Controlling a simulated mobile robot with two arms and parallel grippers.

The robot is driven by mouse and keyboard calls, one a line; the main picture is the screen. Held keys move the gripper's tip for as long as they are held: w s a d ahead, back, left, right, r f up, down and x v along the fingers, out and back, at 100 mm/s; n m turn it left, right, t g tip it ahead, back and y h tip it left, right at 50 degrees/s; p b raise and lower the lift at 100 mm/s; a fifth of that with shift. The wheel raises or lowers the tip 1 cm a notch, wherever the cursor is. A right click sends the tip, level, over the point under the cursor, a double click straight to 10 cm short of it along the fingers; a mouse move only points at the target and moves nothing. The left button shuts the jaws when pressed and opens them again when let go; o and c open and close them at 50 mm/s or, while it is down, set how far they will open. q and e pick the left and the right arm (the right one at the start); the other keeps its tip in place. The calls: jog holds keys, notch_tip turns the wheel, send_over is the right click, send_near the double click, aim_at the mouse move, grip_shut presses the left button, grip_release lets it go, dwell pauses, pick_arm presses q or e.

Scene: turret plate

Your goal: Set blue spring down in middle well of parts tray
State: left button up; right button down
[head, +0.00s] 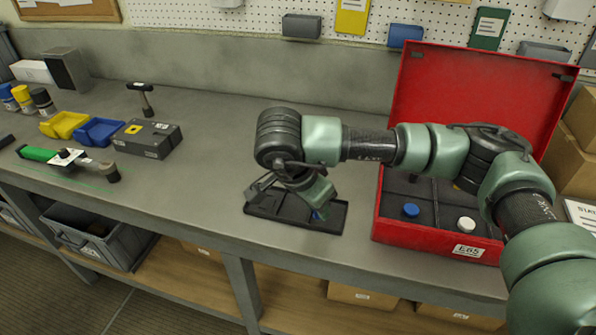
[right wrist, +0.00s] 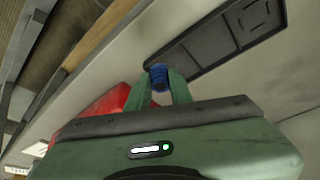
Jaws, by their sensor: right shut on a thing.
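The black parts tray (head: 268,211) lies on the grey bench left of the red case; it also shows in the right wrist view (right wrist: 236,52). My right gripper (head: 318,211) reaches down over the tray's right part. In the right wrist view my right gripper (right wrist: 160,86) is shut on the blue spring (right wrist: 158,72), which sticks out past the fingertips. The spring overlaps one end of the tray there. I cannot tell its height above the tray. In the head view my arm hides part of the tray, including its wells. My left gripper is not in view.
The open red case (head: 436,244) stands right of the tray, holding a blue-topped part (head: 411,210) and a white-topped part (head: 466,225). A grey box (head: 147,139), yellow bin (head: 64,125) and blue bin (head: 98,131) stand at left. Bench between them and the tray is clear.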

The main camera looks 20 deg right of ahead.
jog(key=w+n+y+p, duration=0.3)
jog(key=w+n+y, duration=0.15)
jog(key=n, duration=0.95)
jog(key=w+n+y+p, duration=0.2)
jog(key=w+n+y, duration=0.25)
jog(key=n, duration=0.85)
jog(key=shift+g, duration=0.3)
jog(key=f+b, duration=0.2)
jog(key=f, duration=0.1)
jog(key=f+b, duration=0.1)
jog(key=b, duration=0.1)
jog(key=shift+w+a+f, duration=0.3)
jog(key=shift+w+a, duration=0.05)
jog(key=shift+w, duration=0.05)
jog(key=shift+f+h, duration=0.15)
jog(key=shift+h, duration=0.15)
